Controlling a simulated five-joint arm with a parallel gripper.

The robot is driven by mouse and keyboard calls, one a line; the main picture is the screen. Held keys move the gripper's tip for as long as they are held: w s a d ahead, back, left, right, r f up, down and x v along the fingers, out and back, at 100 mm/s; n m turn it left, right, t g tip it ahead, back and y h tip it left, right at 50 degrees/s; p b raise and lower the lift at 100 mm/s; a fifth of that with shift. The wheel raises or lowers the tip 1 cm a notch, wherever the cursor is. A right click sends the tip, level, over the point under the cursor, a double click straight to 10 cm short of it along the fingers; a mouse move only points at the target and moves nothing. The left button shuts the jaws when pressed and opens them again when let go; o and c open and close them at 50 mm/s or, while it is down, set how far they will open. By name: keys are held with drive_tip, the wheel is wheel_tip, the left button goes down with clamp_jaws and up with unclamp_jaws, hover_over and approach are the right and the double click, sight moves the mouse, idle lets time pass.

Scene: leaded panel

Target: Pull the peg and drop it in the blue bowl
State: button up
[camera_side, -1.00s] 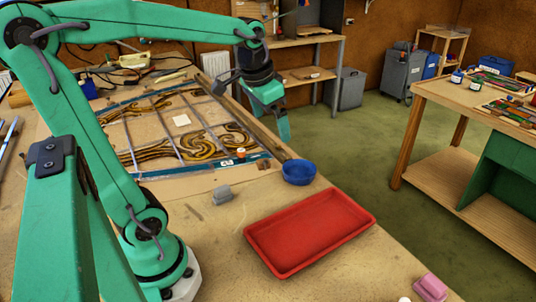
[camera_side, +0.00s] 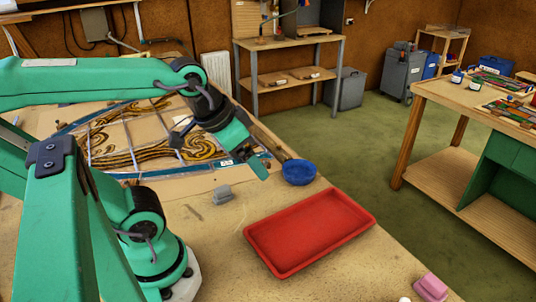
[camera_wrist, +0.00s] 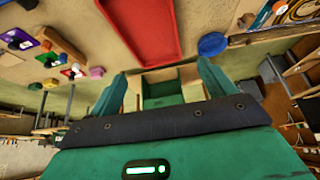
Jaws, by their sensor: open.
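The blue bowl (camera_side: 299,172) stands at the bench's right edge, beyond the red tray. It also shows in the wrist view (camera_wrist: 212,44), beyond one fingertip. My gripper (camera_side: 262,167) is open and empty, just left of the bowl, above the near right corner of the leaded panel (camera_side: 130,137). In the wrist view its two fingers (camera_wrist: 161,84) are spread with nothing between them. A small orange piece (camera_wrist: 279,6), which may be the peg, shows at the top right of the wrist view. In the side view my gripper hides that spot.
An empty red tray (camera_side: 310,228) lies in front of the bowl. A grey block (camera_side: 222,194) sits left of it, and a pink block (camera_side: 431,287) near the front edge. Several coloured small items (camera_wrist: 48,58) lie at the left of the wrist view.

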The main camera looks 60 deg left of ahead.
drive_tip(key=shift+w+a+r, duration=0.1)
drive_tip(key=shift+w+a, duration=0.05)
drive_tip(key=shift+w, duration=0.15)
drive_tip(key=c, duration=0.7)
drive_tip(key=shift+w+a+n, duration=0.2)
drive_tip(key=shift+w+n, duration=0.1)
drive_tip(key=shift+n, duration=0.1)
drive_tip(key=shift+c, duration=0.5)
drive_tip(key=n+g, duration=0.6)
drive_tip(key=n, duration=0.8)
hover_over(265, 160)
drive_tip(key=f, duration=1.4)
drive_tip(key=shift+d+f, duration=0.1)
drive_tip(key=shift+d, duration=0.15)
drive_tip(key=shift+a+f, duration=0.15)
drive_tip(key=shift+f, duration=3.9)
